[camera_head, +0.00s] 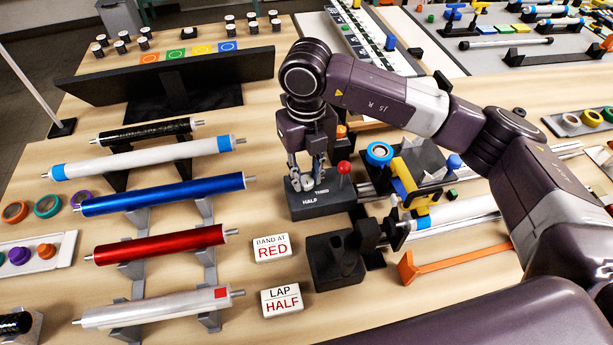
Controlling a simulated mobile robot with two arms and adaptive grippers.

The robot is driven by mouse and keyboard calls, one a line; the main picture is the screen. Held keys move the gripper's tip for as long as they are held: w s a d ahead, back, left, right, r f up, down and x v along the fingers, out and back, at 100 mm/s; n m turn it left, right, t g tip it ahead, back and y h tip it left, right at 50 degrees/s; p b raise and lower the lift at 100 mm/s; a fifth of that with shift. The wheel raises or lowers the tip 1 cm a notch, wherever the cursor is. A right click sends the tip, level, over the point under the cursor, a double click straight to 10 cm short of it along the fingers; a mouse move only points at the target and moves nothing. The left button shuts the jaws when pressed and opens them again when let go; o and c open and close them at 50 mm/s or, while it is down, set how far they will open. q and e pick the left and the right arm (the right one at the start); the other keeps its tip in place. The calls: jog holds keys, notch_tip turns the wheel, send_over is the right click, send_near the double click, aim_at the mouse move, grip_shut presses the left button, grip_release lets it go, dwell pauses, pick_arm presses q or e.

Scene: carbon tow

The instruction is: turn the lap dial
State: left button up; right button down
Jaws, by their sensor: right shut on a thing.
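The lap dial (307,184) is a small knob on top of a dark box (322,207) marked HALF and THIRD. My right gripper (308,174) reaches down from above and is shut on the dial. Its fingers hide most of the knob, so I cannot tell where it points. A red ball-topped lever (344,168) stands at the box's right end. A white card (282,299) reads LAP HALF. My left gripper is not in view.
A card (271,248) reads BAND AT RED. Blue (163,194) and red (158,244) tubes lie on a rack at the left. A black holder (338,262) stands in front of the box. A fixture with a yellow clamp (404,180) is close on the right.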

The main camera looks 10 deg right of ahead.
aim_at(307, 180)
jog(key=shift+r, duration=0.1)
dwell(0.4)
jog(key=c, duration=1.6)
grip_release()
notch_tip(307, 180, up, 12)
jog(key=shift+f, duration=0.1)
